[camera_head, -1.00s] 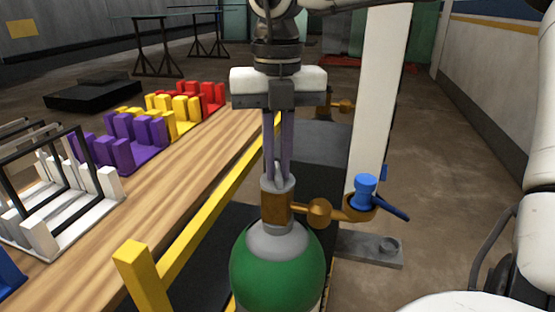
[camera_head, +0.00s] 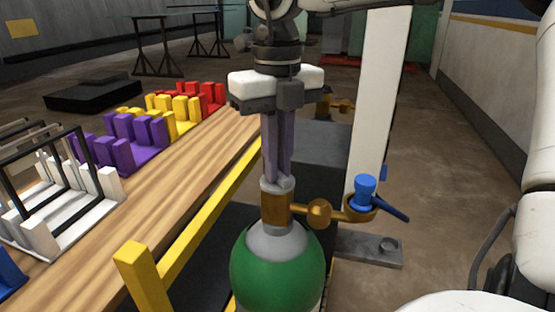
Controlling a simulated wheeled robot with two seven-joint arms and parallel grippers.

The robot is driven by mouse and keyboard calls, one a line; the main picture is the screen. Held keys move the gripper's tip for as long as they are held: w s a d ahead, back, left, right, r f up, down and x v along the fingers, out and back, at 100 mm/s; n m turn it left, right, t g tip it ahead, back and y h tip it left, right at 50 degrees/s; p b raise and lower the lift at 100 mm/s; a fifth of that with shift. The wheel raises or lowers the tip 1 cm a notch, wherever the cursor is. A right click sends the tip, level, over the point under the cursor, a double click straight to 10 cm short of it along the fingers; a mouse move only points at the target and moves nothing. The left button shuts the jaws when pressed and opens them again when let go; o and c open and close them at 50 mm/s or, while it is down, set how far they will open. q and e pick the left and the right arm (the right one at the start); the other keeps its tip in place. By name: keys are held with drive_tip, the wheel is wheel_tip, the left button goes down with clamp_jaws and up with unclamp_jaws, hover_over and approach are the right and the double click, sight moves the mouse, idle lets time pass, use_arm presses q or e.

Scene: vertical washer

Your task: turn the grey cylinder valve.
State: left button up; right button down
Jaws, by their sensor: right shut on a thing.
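The cylinder (camera_head: 277,272) stands upright at the bottom middle, with a green body and a grey shoulder. A brown-orange neck (camera_head: 276,208) rises from it, topped by the grey valve (camera_head: 271,184). My right gripper (camera_head: 277,176) comes down from above, and its two long fingers are shut on the grey valve. The fingers hide most of the valve's upper part. A brass side fitting (camera_head: 319,211) runs right from the neck to a blue knob (camera_head: 365,188) with a blue lever. My left gripper is not in view.
A wooden table (camera_head: 190,180) at the left bears white, purple, yellow and red racks. A yellow rail (camera_head: 215,190) runs along its edge, close to the cylinder. A white post (camera_head: 376,100) stands behind the blue knob. A second brass fitting (camera_head: 342,106) shows farther back.

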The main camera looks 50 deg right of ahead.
drive_tip(key=c, duration=1.8)
unclamp_jaws()
drive_tip(key=shift+c, duration=0.2)
drive_tip(key=shift+r, duration=0.1)
wheel_tip(320, 180, up, 10)
drive_tip(key=shift+r+p, duration=0.15)
drive_tip(key=shift+p, duration=0.25)
